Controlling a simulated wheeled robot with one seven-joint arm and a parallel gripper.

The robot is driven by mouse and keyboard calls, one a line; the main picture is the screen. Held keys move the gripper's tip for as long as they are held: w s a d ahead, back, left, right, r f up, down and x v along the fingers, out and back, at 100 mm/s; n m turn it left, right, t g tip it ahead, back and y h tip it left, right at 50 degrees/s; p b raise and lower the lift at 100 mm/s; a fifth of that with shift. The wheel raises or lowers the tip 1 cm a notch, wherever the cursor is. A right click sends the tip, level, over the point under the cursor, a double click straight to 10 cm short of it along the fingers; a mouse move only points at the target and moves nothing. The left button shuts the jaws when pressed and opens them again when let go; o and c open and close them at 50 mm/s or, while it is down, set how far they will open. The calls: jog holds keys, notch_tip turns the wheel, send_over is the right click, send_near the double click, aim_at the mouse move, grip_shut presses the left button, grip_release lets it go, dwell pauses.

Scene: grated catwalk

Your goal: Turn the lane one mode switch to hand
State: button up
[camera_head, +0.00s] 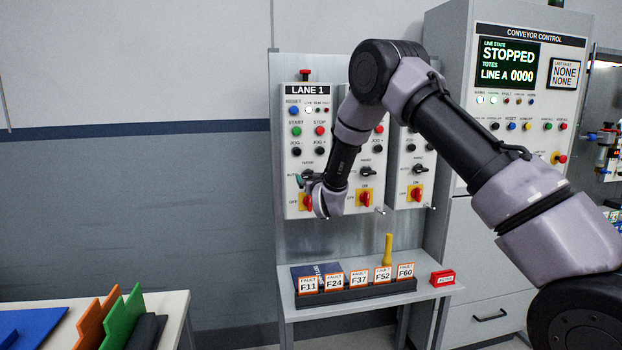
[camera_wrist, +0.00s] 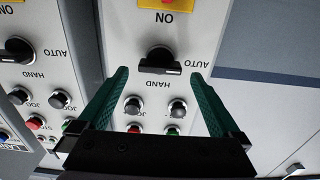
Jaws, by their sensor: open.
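The lane 1 panel (camera_head: 292,150) is the leftmost on the backboard, under a "LANE 1" sign. Its black mode switch (camera_wrist: 158,62) shows upside down in the wrist view, with "HAND" and "AUTO" printed beside it. The knob's bar lies crosswise, with one end towards "AUTO". My gripper (camera_wrist: 160,74) is open, its two green fingers on either side of the switch with gaps to it. I cannot tell how far the fingertips are from the panel face. In the head view, my gripper (camera_head: 304,182) is at the lower part of the panel and partly hides the switch.
A red-and-yellow on/off switch (camera_head: 306,201) is just below. Push buttons (camera_wrist: 134,105) sit between my fingers in the wrist view. A neighbouring panel (camera_wrist: 35,70) has a similar knob. A shelf below holds a rack of fault cards (camera_head: 358,290) and a yellow object (camera_head: 388,249).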

jog(key=shift+x, duration=0.95)
jog(key=c, duration=1.3)
jog(key=shift+m, duration=0.4)
jog(key=m, duration=0.3)
jog(key=shift+d+m, duration=0.15)
jog(key=shift+m, duration=0.25)
jog(key=m, duration=1.3)
jog(key=shift+d+f, duration=0.1)
jog(key=shift+f, duration=0.15)
jog(key=shift+m, duration=0.3)
